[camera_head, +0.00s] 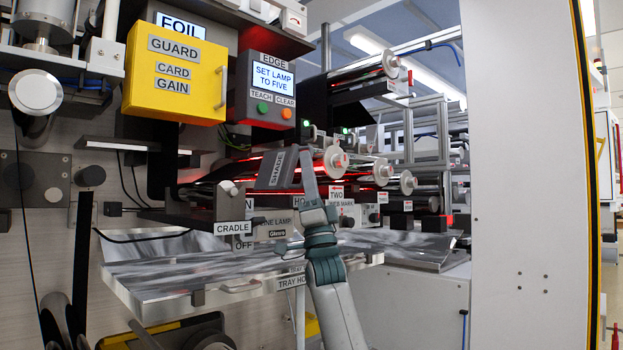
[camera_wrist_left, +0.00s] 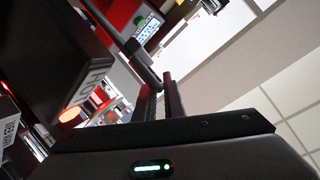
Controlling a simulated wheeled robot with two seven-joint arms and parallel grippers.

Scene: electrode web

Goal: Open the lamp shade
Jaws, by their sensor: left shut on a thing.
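The lamp shade (camera_head: 272,178), a dark grey plate with a label reading SHADE, stands tilted over the red-lit web in the head view. My left gripper (camera_head: 307,158) reaches up from below, just right of the shade. In the left wrist view, the gripper's two dark fingers (camera_wrist_left: 161,94) are close together at the end of a grey bar (camera_wrist_left: 142,64), and the gripper is shut on this bar, seemingly the shade's handle. A dark panel (camera_wrist_left: 48,50), likely the shade, fills the left of that view. The exact contact is hard to see. My right gripper is in neither view.
A control box with a screen (camera_head: 273,77) reading SET LAMP TO FIVE and a yellow guard box (camera_head: 174,70) hang above. The cradle (camera_head: 232,228) sits to the left. A metal tray (camera_head: 190,262) lies below.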

